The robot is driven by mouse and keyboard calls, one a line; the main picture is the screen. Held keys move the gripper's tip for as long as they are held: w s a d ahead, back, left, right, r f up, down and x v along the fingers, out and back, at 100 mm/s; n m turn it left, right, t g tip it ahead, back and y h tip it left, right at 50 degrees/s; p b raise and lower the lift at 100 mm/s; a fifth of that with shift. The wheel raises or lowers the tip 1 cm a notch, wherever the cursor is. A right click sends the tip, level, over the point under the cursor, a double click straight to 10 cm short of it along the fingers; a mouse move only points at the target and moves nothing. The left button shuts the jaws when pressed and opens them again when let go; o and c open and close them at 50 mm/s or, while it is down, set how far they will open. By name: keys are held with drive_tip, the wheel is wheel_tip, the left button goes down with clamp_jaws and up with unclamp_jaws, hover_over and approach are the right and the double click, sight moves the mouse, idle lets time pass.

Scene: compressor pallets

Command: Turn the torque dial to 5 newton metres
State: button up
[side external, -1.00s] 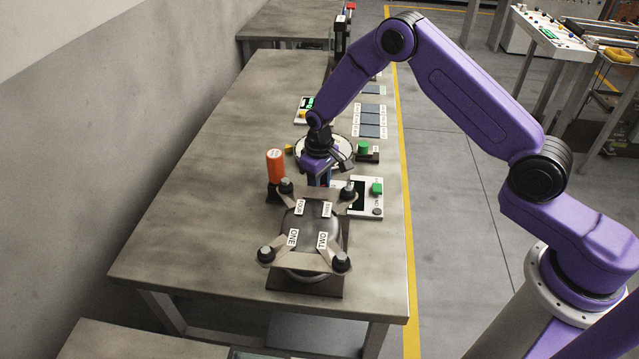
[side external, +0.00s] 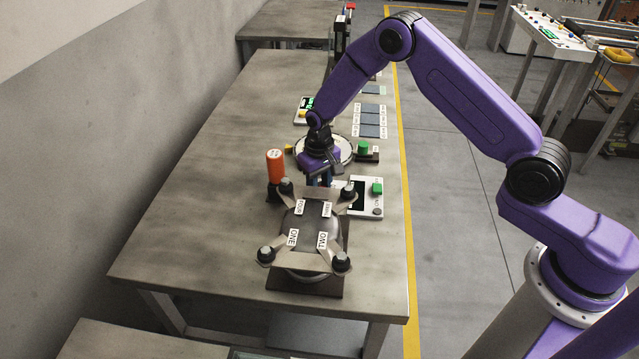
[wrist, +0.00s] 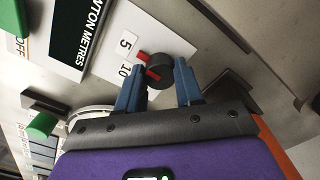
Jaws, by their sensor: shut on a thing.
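The torque dial (wrist: 160,71) is a black round knob with red marks on a white plate in the wrist view. The plate carries the labels "5" (wrist: 126,43) and "10" (wrist: 127,69). In the side external view my gripper (side external: 319,181) points down behind the compressor, and the dial is hidden there.
A dark screen (wrist: 83,35) marked "NEWTON METRES" adjoins the dial plate. The compressor (side external: 308,225) with numbered feet stands in front of my gripper. An orange-handled tool (side external: 275,165) stands upright to the left. The bench's left side is clear.

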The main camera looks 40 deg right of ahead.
sight(320, 187)
drive_tip(key=o, duration=1)
drive_tip(key=shift+o, duration=0.2)
wheel_tip(320, 187, up, 18)
drive_tip(key=shift+f, duration=0.25)
drive_tip(key=s+a+r+n, duration=0.2)
drive_tip(key=s+r+n, duration=0.1)
drive_tip(key=s, duration=0.6)
drive_tip(key=s+a+r+n, duration=0.1)
drive_tip(key=s+r+n, duration=0.2)
drive_tip(key=s, duration=0.6)
drive_tip(key=s+d+n, duration=0.3)
drive_tip(key=s+d, duration=0.1)
drive_tip(key=s, duration=0.6)
drive_tip(key=s+d+n, duration=0.3)
drive_tip(key=s+d, duration=0.1)
drive_tip(key=s, duration=0.6)
drive_tip(key=shift+s+f+n, duration=0.25)
drive_tip(key=shift+n, duration=0.15)
